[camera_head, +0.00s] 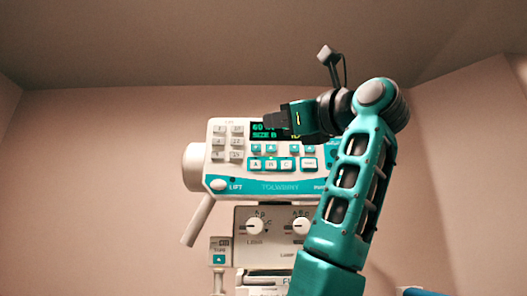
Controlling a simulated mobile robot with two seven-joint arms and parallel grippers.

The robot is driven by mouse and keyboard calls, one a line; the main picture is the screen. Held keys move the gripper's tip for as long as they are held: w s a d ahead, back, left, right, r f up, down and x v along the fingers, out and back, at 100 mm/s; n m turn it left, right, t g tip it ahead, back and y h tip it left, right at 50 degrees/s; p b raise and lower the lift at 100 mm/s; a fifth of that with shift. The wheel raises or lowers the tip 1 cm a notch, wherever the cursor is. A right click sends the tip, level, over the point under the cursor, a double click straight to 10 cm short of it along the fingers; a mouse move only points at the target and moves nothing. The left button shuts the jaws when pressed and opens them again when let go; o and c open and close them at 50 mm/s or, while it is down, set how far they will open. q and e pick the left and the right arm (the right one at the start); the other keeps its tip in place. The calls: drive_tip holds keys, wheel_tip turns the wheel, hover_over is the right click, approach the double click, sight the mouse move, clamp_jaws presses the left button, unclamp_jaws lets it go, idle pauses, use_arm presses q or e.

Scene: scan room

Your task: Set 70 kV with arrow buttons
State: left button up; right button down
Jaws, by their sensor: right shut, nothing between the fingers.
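The control panel (245,185) is a white and teal box in the middle of the view. Its dark display (262,134) shows green text, with "60" on the top line and "SIZE B" below; the rest is covered by my right gripper. Small teal buttons (269,148) sit in a row under the display; their symbols are too small to read. My right gripper (270,120) is shut and empty, in front of the display's upper right part. I cannot tell whether it touches the panel. My left gripper is not in view.
White number keys (220,142) are at the panel's left, lettered keys (271,164) below the teal row. Two knobs (254,226) are on a lower box. A handle (197,220) hangs at left. My right arm covers the panel's right side.

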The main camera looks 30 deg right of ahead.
sight(271, 148)
drive_tip(key=shift+s, duration=0.2)
drive_tip(key=shift+w+d+p, duration=0.45)
drive_tip(key=shift+w+d, duration=0.35)
drive_tip(key=shift+w, duration=0.45)
drive_tip(key=shift+w+d+p, duration=0.45)
drive_tip(key=shift+w+d, duration=0.3)
drive_tip(key=shift+w, duration=0.55)
drive_tip(key=shift+w+d+p, duration=0.45)
drive_tip(key=shift+w+d, duration=0.35)
drive_tip(key=shift+w, duration=0.45)
drive_tip(key=shift+w, duration=0.1)
drive_tip(key=shift+w+d, duration=0.2)
drive_tip(key=shift+w, duration=0.1)
